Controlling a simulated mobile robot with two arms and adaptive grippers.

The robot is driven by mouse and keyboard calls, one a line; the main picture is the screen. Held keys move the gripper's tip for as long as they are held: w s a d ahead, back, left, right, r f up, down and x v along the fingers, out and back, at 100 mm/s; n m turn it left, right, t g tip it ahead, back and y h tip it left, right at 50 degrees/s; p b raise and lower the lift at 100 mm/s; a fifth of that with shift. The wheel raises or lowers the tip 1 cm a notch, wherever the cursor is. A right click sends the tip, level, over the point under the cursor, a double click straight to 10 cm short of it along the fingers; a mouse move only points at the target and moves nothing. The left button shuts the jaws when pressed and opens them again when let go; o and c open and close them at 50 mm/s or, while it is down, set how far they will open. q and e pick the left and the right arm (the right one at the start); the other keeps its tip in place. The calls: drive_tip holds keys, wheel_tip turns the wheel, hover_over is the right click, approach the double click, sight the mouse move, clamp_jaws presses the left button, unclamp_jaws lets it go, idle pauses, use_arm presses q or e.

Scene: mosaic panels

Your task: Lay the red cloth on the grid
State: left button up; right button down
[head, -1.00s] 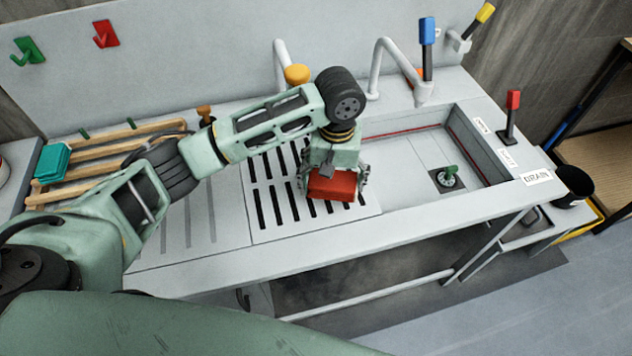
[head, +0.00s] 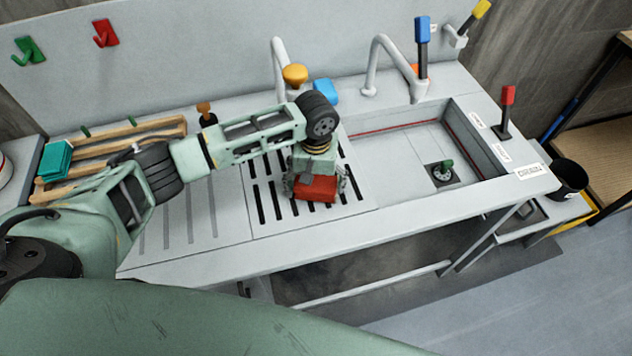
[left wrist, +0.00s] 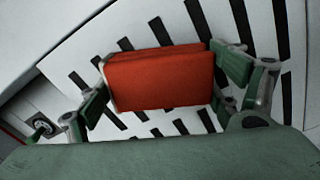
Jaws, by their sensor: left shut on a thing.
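The red cloth (head: 316,189) is a folded block held between the fingers of my left gripper (head: 316,183). In the left wrist view, the cloth (left wrist: 162,80) spans the space between the two green fingers of the gripper (left wrist: 165,85). The grid (head: 268,204) is the white slotted panel with black slots left of the sink basin. The cloth is over the grid's middle; I cannot tell whether it touches the panel. My right gripper is not in view.
The sink basin (head: 405,165) with a green-topped drain plug (head: 443,170) lies right of the grid. Two taps stand behind. A red-topped lever (head: 506,110) and a black cup (head: 567,178) are at right.

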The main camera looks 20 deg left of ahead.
sight(316, 183)
use_arm(q)
drive_tip(key=o, duration=0.9)
drive_tip(key=shift+r+b, duration=0.95)
drive_tip(key=shift+r, duration=5.2)
drive_tip(key=shift+s+f, duration=0.1)
